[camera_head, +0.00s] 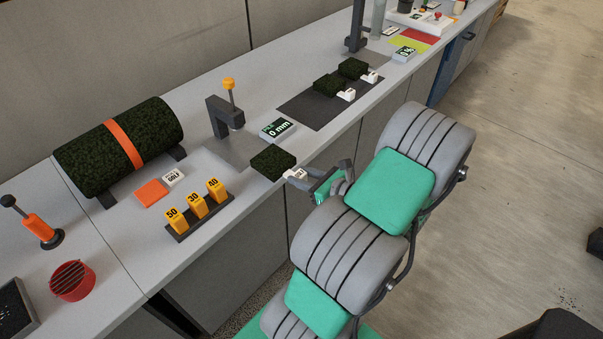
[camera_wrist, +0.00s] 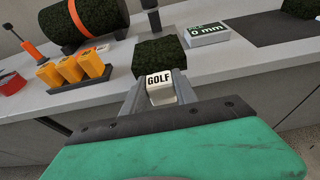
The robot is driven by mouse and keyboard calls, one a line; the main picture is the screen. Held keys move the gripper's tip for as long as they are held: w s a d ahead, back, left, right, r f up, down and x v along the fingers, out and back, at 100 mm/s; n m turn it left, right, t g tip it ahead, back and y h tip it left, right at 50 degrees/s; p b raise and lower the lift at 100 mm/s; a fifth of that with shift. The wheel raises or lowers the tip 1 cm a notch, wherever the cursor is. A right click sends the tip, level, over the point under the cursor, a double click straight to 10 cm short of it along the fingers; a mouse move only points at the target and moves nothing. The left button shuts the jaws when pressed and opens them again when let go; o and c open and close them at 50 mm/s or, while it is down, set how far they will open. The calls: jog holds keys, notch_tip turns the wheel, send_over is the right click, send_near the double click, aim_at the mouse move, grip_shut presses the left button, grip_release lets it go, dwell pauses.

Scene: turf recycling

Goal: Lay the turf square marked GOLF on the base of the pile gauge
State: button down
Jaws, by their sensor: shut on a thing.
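My gripper (camera_head: 306,178) is shut on the white tag of a dark green turf square (camera_head: 273,162). The tag reads GOLF in the wrist view (camera_wrist: 158,82), where the turf (camera_wrist: 160,52) lies straight ahead of the fingers. The pile gauge (camera_head: 225,117) is a dark stand with an orange-topped plunger, on a flat grey base (camera_head: 229,150). The turf shows at the near right side of that base, by the bench's front edge. I cannot tell whether it touches the base or hovers. A readout (camera_head: 277,129) beside the gauge shows 0 mm.
Yellow blocks marked 50, 30 and 40 (camera_head: 198,207) stand left of the gauge base. Behind them are a turf roll (camera_head: 120,147), an orange pad (camera_head: 151,193) and a GOLF card (camera_head: 174,177). Two tagged turf squares (camera_head: 328,85) lie on a dark mat (camera_head: 303,111) to the right.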

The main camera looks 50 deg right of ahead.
aim_at(263, 155)
jog(key=shift+w+f+b, duration=0.75)
jog(key=shift+w+f, duration=0.25)
jog(key=shift+f, duration=0.15)
jog(key=w+p, duration=0.1)
jog(key=w, duration=0.6)
jog(key=w+p, duration=0.1)
jog(key=w, duration=0.6)
jog(key=shift+a+r, duration=0.1)
jog(key=shift+r, duration=0.1)
jog(key=shift+s+f, duration=0.1)
jog(key=shift+f, duration=0.35)
jog(key=c, duration=0.9)
grip_release()
jog(key=shift+o, duration=0.2)
jog(key=shift+f, duration=0.1)
jog(key=shift+o, duration=1.4)
jog(key=shift+s, duration=0.1)
